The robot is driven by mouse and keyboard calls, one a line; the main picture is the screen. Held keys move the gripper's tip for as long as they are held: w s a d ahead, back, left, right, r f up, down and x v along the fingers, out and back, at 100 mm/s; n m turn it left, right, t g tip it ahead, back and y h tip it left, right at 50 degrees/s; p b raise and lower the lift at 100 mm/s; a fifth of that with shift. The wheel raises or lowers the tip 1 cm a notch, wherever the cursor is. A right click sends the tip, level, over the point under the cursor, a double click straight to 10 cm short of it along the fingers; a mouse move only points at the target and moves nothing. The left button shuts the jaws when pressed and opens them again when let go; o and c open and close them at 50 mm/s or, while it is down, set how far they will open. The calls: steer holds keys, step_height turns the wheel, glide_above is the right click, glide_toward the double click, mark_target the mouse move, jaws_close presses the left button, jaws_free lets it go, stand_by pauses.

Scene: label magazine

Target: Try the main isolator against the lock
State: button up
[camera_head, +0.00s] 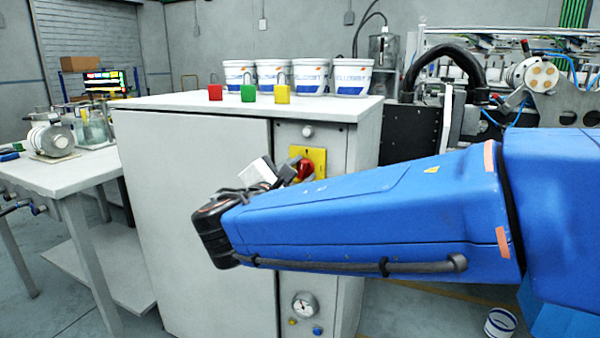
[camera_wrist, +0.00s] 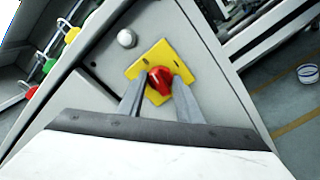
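The main isolator is a red rotary knob (camera_head: 305,169) on a yellow plate (camera_head: 318,155), on the cabinet's narrow front panel. In the wrist view the red knob (camera_wrist: 159,79) sits in the middle of the tilted yellow plate (camera_wrist: 168,58). My gripper (camera_head: 287,172) is at the knob; its fingers (camera_wrist: 160,88) stand open, one on each side of it. I cannot tell whether either finger touches the knob. A red padlock (camera_head: 215,92), a green padlock (camera_head: 248,93) and a yellow padlock (camera_head: 282,94) stand on the cabinet top. No padlock shows on the visible part of the isolator.
The grey cabinet (camera_head: 195,200) carries several white tubs (camera_head: 352,77) behind the padlocks. A white round button (camera_head: 308,131) is above the isolator; a gauge (camera_head: 304,305) is below. A side table (camera_head: 60,176) stands at left, machinery (camera_head: 540,105) at right.

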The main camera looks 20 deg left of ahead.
steer(key=shift+n, duration=1.1)
steer(key=o, duration=1)
steer(key=shift+o, duration=0.2)
steer(key=shift+s, duration=0.1)
steer(key=s+a, duration=0.1)
steer(key=s, duration=1.6)
steer(key=shift+a, duration=0.2)
steer(key=shift+s, duration=0.1)
